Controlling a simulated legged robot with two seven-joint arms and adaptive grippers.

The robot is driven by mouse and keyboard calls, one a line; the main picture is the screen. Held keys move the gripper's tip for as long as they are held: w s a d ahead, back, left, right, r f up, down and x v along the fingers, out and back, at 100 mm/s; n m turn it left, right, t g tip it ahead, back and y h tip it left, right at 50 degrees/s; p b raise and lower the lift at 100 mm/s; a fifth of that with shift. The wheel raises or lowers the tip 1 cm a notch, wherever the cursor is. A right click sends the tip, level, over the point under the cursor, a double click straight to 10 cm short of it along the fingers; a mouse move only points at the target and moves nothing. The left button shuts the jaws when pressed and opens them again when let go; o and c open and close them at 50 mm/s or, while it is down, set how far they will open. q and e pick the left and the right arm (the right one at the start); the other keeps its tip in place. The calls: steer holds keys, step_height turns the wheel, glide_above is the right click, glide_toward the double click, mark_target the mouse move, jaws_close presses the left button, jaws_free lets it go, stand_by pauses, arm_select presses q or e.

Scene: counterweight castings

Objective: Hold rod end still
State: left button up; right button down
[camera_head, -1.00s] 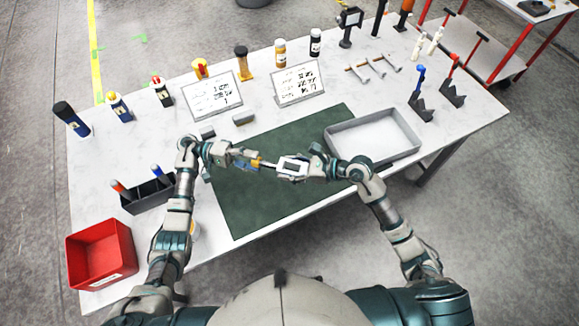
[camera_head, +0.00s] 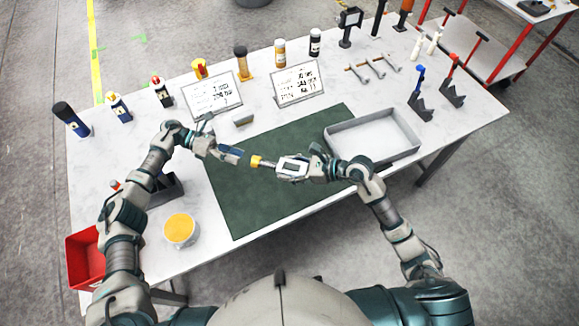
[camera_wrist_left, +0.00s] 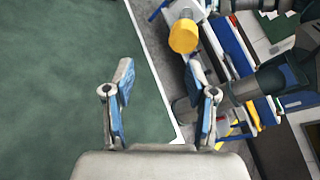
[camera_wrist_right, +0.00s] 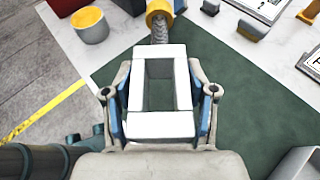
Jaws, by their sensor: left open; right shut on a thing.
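My right gripper (camera_head: 318,166) is shut on a white rectangular frame (camera_head: 292,168) with an open middle, held above the green mat. In the right wrist view this frame (camera_wrist_right: 160,95) sits between both fingers. A grey threaded rod (camera_wrist_right: 160,28) runs out from the frame's far side to a yellow end piece (camera_head: 256,161). My left gripper (camera_head: 240,156) is open and empty, just left of the yellow piece. In the left wrist view the yellow piece (camera_wrist_left: 184,38) shows beyond the fingertips, nearer the right finger; no contact shows.
The green mat (camera_head: 255,200) is mostly bare. A grey tray (camera_head: 372,160) stands right of it. A white bowl with orange contents (camera_head: 180,230), a red bin (camera_head: 85,258) and a dark holder (camera_head: 165,190) lie left, near my left arm. Bottles and signs stand behind.

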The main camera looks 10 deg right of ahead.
arm_select(q)
steer(key=n+h, duration=0.1)
steer(key=n, duration=1)
steer(key=a+n+g, duration=0.1)
steer(key=n, duration=0.9)
steer(key=a+n+h, duration=0.1)
steer(key=n, duration=1)
steer(key=shift+s+r+n+h, duration=0.1)
steer(key=shift+r+n+h, duration=0.2)
steer(key=shift+r, duration=0.1)
steer(key=x, duration=0.8)
steer(key=shift+s+r, duration=0.1)
